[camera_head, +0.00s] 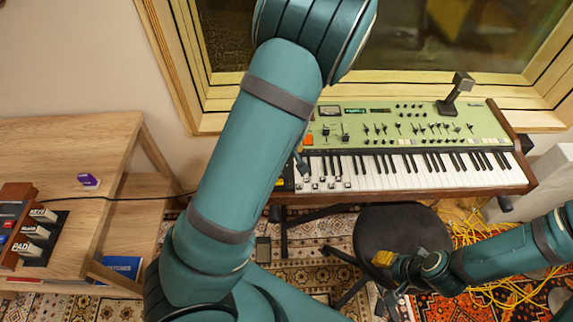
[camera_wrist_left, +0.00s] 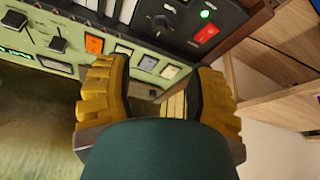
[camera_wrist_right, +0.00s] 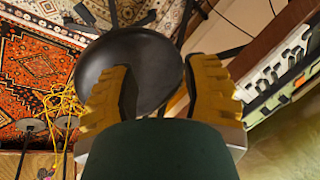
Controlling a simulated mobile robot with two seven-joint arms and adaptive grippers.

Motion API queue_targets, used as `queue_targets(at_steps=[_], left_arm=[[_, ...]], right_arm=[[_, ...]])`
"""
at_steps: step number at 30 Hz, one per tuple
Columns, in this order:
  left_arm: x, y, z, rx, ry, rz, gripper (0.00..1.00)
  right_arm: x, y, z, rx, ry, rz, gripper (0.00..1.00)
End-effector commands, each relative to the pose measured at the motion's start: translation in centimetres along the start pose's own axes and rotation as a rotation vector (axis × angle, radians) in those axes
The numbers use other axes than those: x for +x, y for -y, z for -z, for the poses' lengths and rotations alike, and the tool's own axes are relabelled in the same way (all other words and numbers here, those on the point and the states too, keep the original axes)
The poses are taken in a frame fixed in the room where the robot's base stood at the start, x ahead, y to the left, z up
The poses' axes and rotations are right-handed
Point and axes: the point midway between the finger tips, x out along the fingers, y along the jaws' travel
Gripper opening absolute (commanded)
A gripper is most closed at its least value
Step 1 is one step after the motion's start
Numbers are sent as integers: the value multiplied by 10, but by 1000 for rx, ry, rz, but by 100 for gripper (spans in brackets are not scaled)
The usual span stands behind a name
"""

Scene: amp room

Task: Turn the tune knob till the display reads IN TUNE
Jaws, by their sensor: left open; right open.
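A keyboard synthesizer (camera_head: 410,170) with a green panel stands below the window. Its panel bears a lit green display (camera_head: 355,111), whose text is too small to read. In the left wrist view a round dark knob (camera_wrist_left: 163,24) sits on the black end panel by the keys; I cannot read its label. My left gripper (camera_wrist_left: 160,80) is open and empty, over the panel's end by the lit buttons and apart from the knob. My own arm hides it in the head view. My right gripper (camera_head: 385,258) is open and empty near the stool, away from the synthesizer.
A red switch (camera_wrist_left: 206,33) and green light (camera_wrist_left: 205,13) are close to the knob. A desk lamp or microphone (camera_head: 457,93) stands on the synthesizer. A black stool (camera_head: 400,235) is in front. A wooden desk (camera_head: 65,150) is at left; yellow cables (camera_head: 470,240) lie at right.

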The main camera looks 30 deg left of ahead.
Motion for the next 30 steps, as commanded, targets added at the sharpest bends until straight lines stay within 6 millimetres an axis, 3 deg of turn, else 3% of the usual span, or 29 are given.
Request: queue_targets(at_steps=[18, 24, 30], left_arm=[[110, 1, -2, 2, 3, 1, 55], [129, 0, -1, 2, 1, 0, 55], [134, 0, -1, 2, 1, -1, 55]], right_arm=[[24, -9, -12, -7, 24, 3, 47], [27, -10, -14, -8, 27, 3, 47], [27, -10, -14, -8, 28, 3, 47]])
